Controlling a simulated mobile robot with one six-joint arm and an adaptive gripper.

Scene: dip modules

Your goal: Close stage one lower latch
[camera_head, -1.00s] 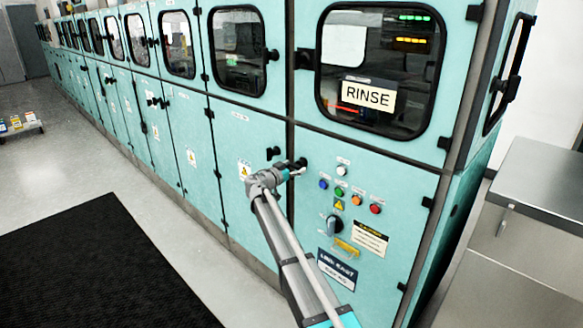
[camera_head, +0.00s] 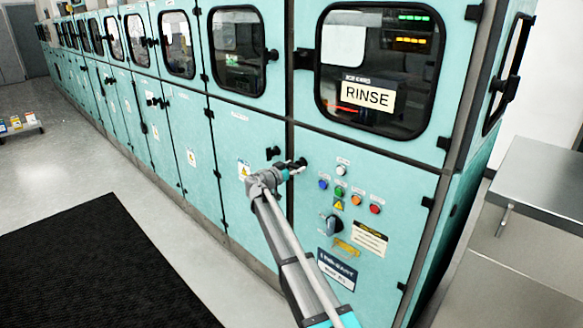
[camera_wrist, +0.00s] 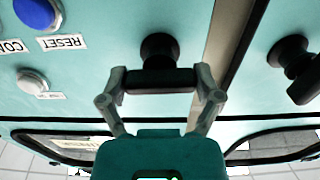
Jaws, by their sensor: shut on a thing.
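The lower latch (camera_head: 302,162) is a small black knob with a crossbar at the upper left corner of the teal lower panel, beside the dark vertical seam. My gripper (camera_head: 291,171) reaches it from the front and left. In the wrist view the latch's black crossbar (camera_wrist: 160,81) lies between the two grey fingers of my gripper (camera_wrist: 162,92), one finger at each end. The gripper is shut on the bar. The round knob base (camera_wrist: 159,50) shows behind the bar. The fingers partly cover the bar's ends.
Another black latch (camera_head: 274,152) sits just left across the seam. Blue, green, orange and red buttons (camera_head: 357,201) and a rotary switch (camera_head: 334,225) are on the panel to the right. A windowed RINSE door (camera_head: 375,122) is above. A metal table (camera_head: 545,190) stands at right.

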